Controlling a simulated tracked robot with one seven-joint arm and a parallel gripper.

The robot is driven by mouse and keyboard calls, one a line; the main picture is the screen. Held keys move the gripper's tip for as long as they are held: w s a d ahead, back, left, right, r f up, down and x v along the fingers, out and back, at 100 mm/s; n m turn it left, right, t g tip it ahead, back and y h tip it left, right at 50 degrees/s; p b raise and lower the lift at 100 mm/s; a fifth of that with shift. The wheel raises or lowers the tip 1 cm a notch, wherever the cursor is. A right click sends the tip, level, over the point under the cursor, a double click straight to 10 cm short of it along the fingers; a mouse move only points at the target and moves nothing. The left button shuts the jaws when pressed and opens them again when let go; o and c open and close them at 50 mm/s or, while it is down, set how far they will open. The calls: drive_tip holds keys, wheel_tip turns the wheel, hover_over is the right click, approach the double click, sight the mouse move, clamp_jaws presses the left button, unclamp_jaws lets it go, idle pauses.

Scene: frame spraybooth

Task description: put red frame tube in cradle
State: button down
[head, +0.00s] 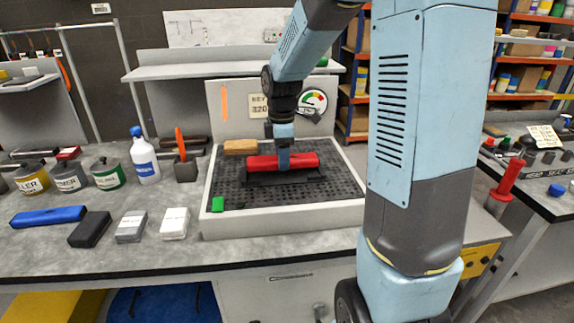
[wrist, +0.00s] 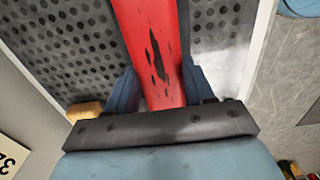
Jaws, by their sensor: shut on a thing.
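The red frame tube (head: 262,163) lies level, left to right, over the perforated tray in the head view. My gripper (head: 283,160) reaches down from above and is shut on the tube near its middle. In the wrist view the red tube (wrist: 150,40), with dark marks on its face, runs between the two blue fingers of my gripper (wrist: 157,88). The black cradle (head: 270,181) is directly below the tube in the head view. I cannot tell whether the tube touches it. The cradle is not clearly visible in the wrist view.
The tray's pale rim (head: 300,220) surrounds a perforated floor.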

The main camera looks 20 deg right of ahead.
drive_tip(key=shift+f, duration=1.6)
drive_tip(key=shift+c, duration=1.6)
unclamp_jaws()
wheel_tip(320, 180, up, 12)
drive_tip(key=shift+f, duration=0.2)
drive_tip(key=shift+s+r, duration=0.25)
drive_tip(key=shift+r, duration=0.2)
drive_tip(key=s+r+m+t, duration=0.2)
drive_tip(key=s+m, duration=0.6)
drive_tip(key=s, duration=0.3)
drive_tip(key=s+d+r+m+t, duration=0.1)
drive_tip(key=s+r+m+t, duration=0.2)
drive_tip(key=s+m, duration=0.4)
drive_tip(key=s, duration=0.4)
drive_tip(key=shift+s+d+m+t, duration=0.2)
drive_tip(key=shift+m+t, duration=0.1)
drive_tip(key=shift+m, duration=0.1)
